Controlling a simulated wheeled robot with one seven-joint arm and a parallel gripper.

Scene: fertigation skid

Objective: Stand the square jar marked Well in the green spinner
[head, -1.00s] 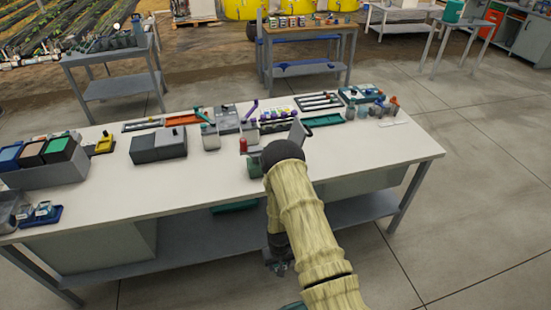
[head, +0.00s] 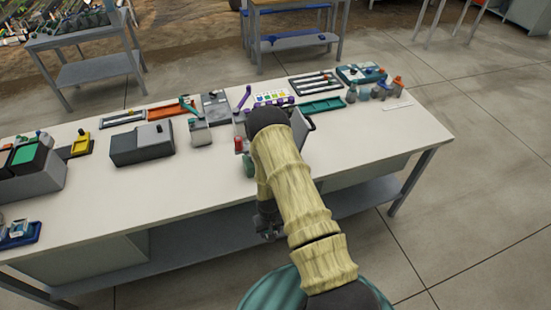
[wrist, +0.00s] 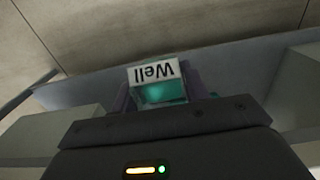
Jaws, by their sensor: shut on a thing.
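My gripper (wrist: 158,98) is shut on the square jar marked Well (wrist: 163,91), in the wrist view. The jar is teal with a white label, which reads upside down there, and its sides lie between the two fingers. In the head view my gripper (head: 267,224) hangs at the front of the bench, below the top's edge; the jar cannot be made out there. A green rounded body (head: 249,165) on the bench is mostly hidden behind my arm. It may be the green spinner, but I cannot tell.
A grey block (head: 141,143), a grey device (head: 199,133), trays and small bottles (head: 364,92) stand behind. Under the bench run a shelf (head: 205,240) and cabinets. Open floor (head: 460,200) lies at right.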

